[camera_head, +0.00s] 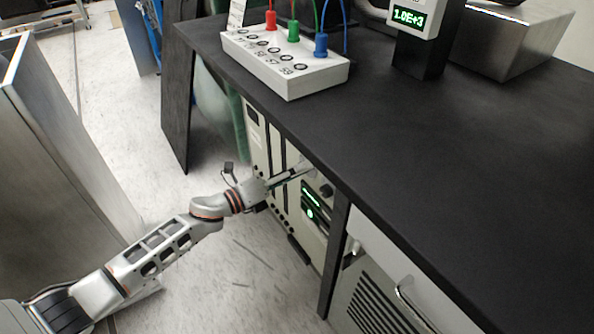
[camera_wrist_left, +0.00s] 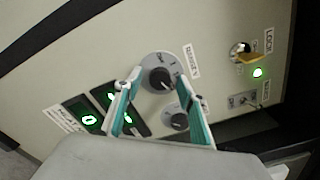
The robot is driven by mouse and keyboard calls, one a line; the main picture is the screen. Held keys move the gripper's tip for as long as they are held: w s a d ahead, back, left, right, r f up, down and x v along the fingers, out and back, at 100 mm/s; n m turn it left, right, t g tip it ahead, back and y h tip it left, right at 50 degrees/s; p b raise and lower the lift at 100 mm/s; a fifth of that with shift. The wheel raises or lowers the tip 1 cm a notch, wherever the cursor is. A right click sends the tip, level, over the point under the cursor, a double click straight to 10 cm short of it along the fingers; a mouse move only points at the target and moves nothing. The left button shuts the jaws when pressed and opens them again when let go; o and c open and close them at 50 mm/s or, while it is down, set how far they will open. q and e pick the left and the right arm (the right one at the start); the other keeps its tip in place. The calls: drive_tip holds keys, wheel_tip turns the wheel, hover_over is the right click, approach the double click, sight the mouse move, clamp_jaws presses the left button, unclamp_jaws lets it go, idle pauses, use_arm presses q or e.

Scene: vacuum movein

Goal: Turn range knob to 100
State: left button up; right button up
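The range knob (camera_wrist_left: 160,79) is a dark round knob on a grey dial, beside a white label that seems to read RANGE. A smaller dark knob (camera_wrist_left: 179,121) sits just below it. My left gripper (camera_wrist_left: 156,86) is open, its two teal-padded fingers spread with the tips to the left and right of the range knob. I cannot tell whether they touch the panel. In the head view my left gripper (camera_head: 304,169) reaches the front of the cream instrument panel (camera_head: 312,233) under the bench, and the range knob cannot be made out there. My right gripper is not in view.
Green displays (camera_wrist_left: 88,119) lie left of the knobs. A LOCK key switch (camera_wrist_left: 240,51) and a lit green lamp (camera_wrist_left: 258,72) lie to the right. The black bench top (camera_head: 440,150) overhangs the panel. A white socket box (camera_head: 287,67) with coloured plugs stands on it.

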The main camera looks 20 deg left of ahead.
use_arm(q)
drive_tip(key=v, duration=1.2)
